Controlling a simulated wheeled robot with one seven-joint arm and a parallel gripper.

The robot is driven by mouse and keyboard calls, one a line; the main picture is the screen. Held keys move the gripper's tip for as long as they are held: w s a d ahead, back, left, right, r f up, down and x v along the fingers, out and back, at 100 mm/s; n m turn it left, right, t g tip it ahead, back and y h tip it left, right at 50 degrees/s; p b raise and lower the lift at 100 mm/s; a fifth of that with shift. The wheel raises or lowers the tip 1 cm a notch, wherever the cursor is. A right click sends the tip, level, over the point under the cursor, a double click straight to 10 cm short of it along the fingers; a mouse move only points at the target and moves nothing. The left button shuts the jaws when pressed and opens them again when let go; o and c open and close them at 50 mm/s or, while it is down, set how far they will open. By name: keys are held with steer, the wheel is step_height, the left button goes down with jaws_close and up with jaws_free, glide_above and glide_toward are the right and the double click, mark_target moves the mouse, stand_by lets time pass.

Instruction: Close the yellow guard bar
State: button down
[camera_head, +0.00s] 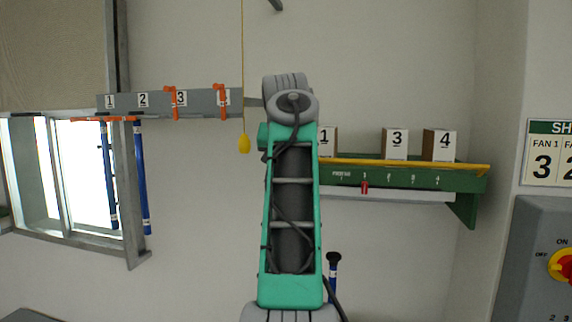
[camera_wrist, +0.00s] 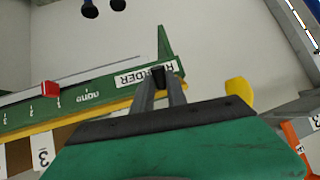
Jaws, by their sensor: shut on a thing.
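The yellow guard bar (camera_head: 420,164) runs along the upper front of the green shelf (camera_head: 463,187), in front of the numbered blocks. Its left end is hidden behind my arm in the head view. In the wrist view the bar (camera_wrist: 90,115) slants up to my gripper (camera_wrist: 158,74), whose fingers are close together at the bar's near end. The gripper appears shut on the bar, though the contact itself is mostly hidden. In the head view my arm hides the gripper.
Blocks numbered 1 (camera_head: 327,141), 3 (camera_head: 395,144) and 4 (camera_head: 441,144) stand on the shelf. A red marker (camera_head: 365,187) sits on its front. A yellow cord pull (camera_head: 244,144) hangs left of my arm. A grey numbered rail (camera_head: 200,102) with orange clips is further left.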

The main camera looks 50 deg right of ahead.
steer(key=shift+f, duration=0.1)
stand_by(0.3)
steer(key=c, duration=1.5)
jaws_free()
steer(key=shift+a, duration=0.15)
steer(key=shift+o, duration=0.9)
